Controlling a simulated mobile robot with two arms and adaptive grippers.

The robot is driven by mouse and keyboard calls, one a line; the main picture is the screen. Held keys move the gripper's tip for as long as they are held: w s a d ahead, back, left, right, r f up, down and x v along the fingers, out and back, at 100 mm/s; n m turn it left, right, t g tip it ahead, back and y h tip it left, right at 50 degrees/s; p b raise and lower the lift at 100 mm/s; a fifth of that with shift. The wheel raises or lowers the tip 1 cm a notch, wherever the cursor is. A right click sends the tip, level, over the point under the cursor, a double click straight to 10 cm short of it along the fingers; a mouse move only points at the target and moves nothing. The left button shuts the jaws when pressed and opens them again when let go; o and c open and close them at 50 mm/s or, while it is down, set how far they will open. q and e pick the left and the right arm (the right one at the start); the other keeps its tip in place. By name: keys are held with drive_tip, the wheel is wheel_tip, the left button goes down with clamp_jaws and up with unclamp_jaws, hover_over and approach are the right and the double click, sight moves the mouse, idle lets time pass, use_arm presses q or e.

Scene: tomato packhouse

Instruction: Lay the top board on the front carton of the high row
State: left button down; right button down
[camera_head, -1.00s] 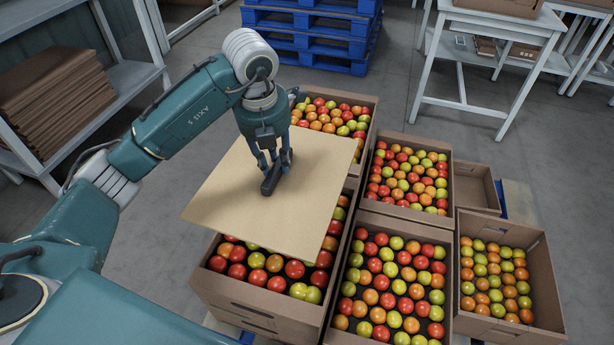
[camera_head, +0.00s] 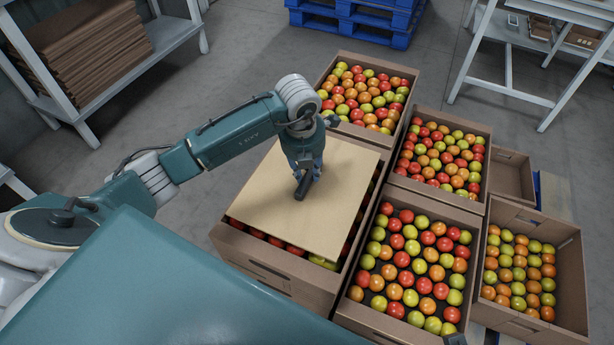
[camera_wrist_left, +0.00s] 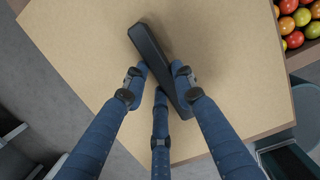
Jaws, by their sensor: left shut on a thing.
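The top board (camera_head: 330,205) is a flat tan sheet with a dark bar-shaped handle (camera_head: 301,186) on it. It lies over the front carton (camera_head: 285,275) of the left row, covering most of its opening. Tomatoes show in a strip along the carton's near edge and at its right side. I cannot tell whether the board touches the rim. My left gripper (camera_head: 308,175) is shut on the handle from above. The left wrist view shows its blue fingers (camera_wrist_left: 160,95) around the dark handle (camera_wrist_left: 158,62), with the board (camera_wrist_left: 80,50) beneath.
An open carton of tomatoes (camera_head: 330,82) stands behind the front one. Open cartons (camera_head: 480,205) (camera_head: 395,328) of tomatoes stand to the right, with another (camera_head: 582,265) farther right. A shelf with stacked flat cardboard (camera_head: 85,55), blue pallets (camera_head: 355,38) and a white table (camera_head: 500,95) stand around.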

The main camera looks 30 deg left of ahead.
sight(304, 179)
use_arm(q)
drive_tip(key=shift+f, duration=1.1)
use_arm(e)
drive_tip(key=shift+r, duration=0.7)
drive_tip(key=shift+s, duration=0.1)
use_arm(q)
drive_tip(key=c, duration=1.4)
unclamp_jaws()
use_arm(e)
drive_tip(key=shift+r, duration=0.1)
use_arm(q)
drive_tip(key=shift+r, duration=0.2)
wheel_tip(304, 179, up, 12)
drive_tip(key=s+p, duration=0.1)
drive_tip(key=p, duration=0.1)
drive_tip(key=shift+s+f, duration=0.25)
drive_tip(key=shift+s, duration=0.15)
use_arm(e)
wheel_tip(304, 179, down, 8)
